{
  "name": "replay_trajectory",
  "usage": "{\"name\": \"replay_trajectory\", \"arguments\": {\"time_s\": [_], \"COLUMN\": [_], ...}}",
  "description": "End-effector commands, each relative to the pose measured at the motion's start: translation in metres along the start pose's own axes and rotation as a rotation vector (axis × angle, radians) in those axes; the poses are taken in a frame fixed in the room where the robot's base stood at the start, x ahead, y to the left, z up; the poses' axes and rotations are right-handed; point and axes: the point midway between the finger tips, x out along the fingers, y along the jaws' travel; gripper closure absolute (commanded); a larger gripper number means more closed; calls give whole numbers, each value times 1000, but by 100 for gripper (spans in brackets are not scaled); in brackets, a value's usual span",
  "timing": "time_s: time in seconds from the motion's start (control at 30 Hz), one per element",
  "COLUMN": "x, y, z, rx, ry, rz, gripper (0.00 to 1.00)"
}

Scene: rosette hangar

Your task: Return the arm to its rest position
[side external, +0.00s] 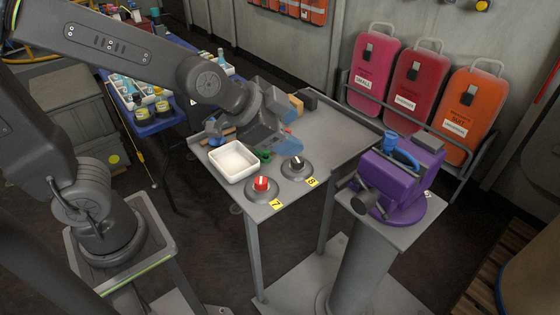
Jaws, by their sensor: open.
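My arm reaches from the left over a grey metal table (345,137). My gripper (283,141) is over the table's back middle, beyond the white tray. It points downward and partly hides what lies behind it. Its fingers are small in this view and I see nothing clearly held between them. Blue items show close to the gripper, and I cannot tell whether they touch it.
A white tray (235,162), a red-topped knob (262,187) and a black-topped knob (296,166) occupy the table's front. A purple machine (390,180) stands on a pedestal to the right. A blue table (165,122) with bottles is behind left.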

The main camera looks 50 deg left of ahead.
Motion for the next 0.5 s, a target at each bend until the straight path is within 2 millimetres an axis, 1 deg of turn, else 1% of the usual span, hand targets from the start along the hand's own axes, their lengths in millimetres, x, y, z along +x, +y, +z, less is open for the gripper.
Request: {"name": "replay_trajectory", "arguments": {"time_s": [0.03,0.1,0.2,0.33,0.4,0.5], "x": [-21,-45,-75,-104,-113,-120], "y": [-7,-11,-14,-14,-13,-12], "z": [9,26,51,78,87,94], "rx": [-85,-205,-365,-525,-580,-621], "ry": [-33,-102,-199,-296,-330,-356], "rz": [-2,-3,-27,-75,-96,-111], "gripper": [38,38,38,38,38,38]}}
